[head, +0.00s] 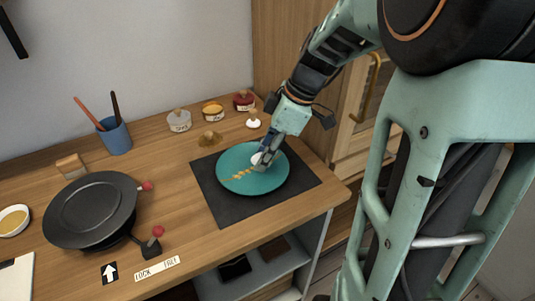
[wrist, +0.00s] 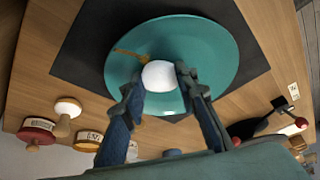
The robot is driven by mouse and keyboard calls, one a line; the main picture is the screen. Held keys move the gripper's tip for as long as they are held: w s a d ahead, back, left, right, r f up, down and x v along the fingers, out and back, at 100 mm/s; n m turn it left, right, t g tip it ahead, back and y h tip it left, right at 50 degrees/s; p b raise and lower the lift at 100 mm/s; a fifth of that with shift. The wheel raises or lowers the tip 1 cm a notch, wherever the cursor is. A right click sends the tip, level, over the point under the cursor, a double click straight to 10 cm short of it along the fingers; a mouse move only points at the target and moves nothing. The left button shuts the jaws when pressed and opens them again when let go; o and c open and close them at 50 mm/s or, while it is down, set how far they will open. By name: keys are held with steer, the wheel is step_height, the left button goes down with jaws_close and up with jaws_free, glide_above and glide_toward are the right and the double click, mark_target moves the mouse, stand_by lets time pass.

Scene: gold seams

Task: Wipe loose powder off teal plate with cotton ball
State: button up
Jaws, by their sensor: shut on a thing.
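The teal plate (head: 270,178) lies on a dark square mat (head: 225,205) on the wooden counter; it also shows in the wrist view (wrist: 205,50). A gold streak of powder (head: 238,175) runs across its left half, and in the wrist view (wrist: 125,53) it shows up and left of the cotton ball. My gripper (head: 264,160) is shut on the white cotton ball (wrist: 159,76), low over the plate near the streak. I cannot tell whether the ball touches the plate. In the head view my fingers partly hide the ball.
Small labelled jars (head: 179,122) stand behind the mat. A blue cup (head: 115,136) with tools is at the back left. A black round turntable (head: 90,208) with red-knobbed levers stands left of the mat. Bare counter lies between turntable and mat.

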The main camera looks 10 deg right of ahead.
mark_target(239, 176)
steer(key=shift+a, duration=0.4)
steer(key=shift+s+a+b, duration=0.3)
steer(key=shift+s+a, duration=0.4)
steer(key=shift+a, duration=0.05)
steer(key=shift+w+a, duration=0.25)
steer(key=shift+a, duration=0.65)
steer(key=shift+s+a+b, duration=0.45)
steer(key=shift+s+a, duration=0.15)
steer(key=shift+s, duration=0.1)
steer(key=shift+r+p, duration=0.5)
steer(key=shift+r, duration=0.3)
